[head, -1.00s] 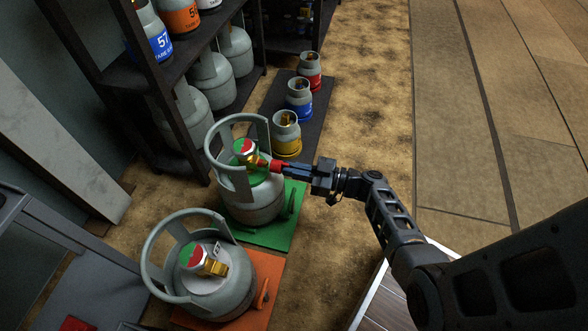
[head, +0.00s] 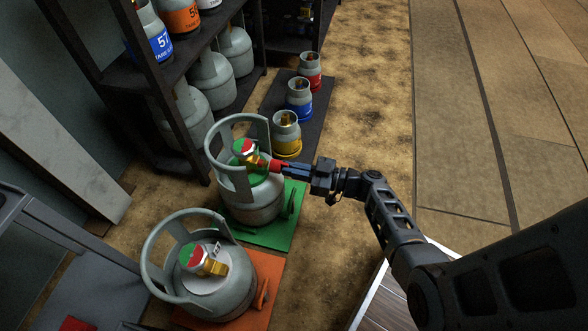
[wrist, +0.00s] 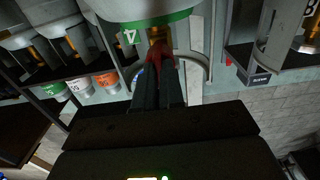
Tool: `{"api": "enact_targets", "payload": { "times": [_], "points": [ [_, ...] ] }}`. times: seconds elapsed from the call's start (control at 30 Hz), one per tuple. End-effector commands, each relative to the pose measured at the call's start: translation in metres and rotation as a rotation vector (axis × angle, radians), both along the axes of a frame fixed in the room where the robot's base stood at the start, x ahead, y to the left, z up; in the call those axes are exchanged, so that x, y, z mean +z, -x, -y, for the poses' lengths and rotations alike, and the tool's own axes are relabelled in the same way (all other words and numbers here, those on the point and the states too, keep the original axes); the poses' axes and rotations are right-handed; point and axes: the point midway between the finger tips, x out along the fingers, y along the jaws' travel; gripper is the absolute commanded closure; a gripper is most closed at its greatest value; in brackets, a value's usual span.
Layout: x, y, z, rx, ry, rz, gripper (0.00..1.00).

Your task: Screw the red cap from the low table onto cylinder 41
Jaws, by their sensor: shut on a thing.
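A grey cylinder with a green band and a ring collar (head: 262,208) stands upright on a green platform (head: 268,240). The wrist view shows a "4" on its green band (wrist: 150,27); the rest of its number is hidden. Its brass valve (head: 254,161) has a red-and-green top and its outlet points right. My gripper (head: 284,168) is shut on the red cap (head: 276,165), at the end of that outlet. The cap also shows between the fingertips in the wrist view (wrist: 157,53). I cannot tell how far it is threaded.
A second cylinder (head: 235,290) stands nearer on an orange platform (head: 265,290). Small cylinders with yellow, blue (head: 299,112) and red bands stand on a dark mat behind. A shelf of cylinders (head: 172,75) is at the left. The brown floor at right is clear.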

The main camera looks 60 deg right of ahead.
Motion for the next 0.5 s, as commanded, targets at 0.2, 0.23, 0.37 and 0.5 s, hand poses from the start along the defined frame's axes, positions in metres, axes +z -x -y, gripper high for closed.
{"api": "enact_targets", "payload": {
  "times": [0.2, 0.23, 0.37, 0.5],
  "points": [
    [0.0001, -0.005, -0.0021, 0.002, 0.0, 0.0, 1.0],
    [0.0002, -0.0056, -0.0025, 0.002, 0.0, 0.001, 1.0],
    [0.0003, -0.0083, -0.0034, 0.002, 0.0, 0.001, 1.0],
    [0.0002, -0.0112, -0.0044, 0.001, 0.0, 0.001, 1.0]
  ]
}}
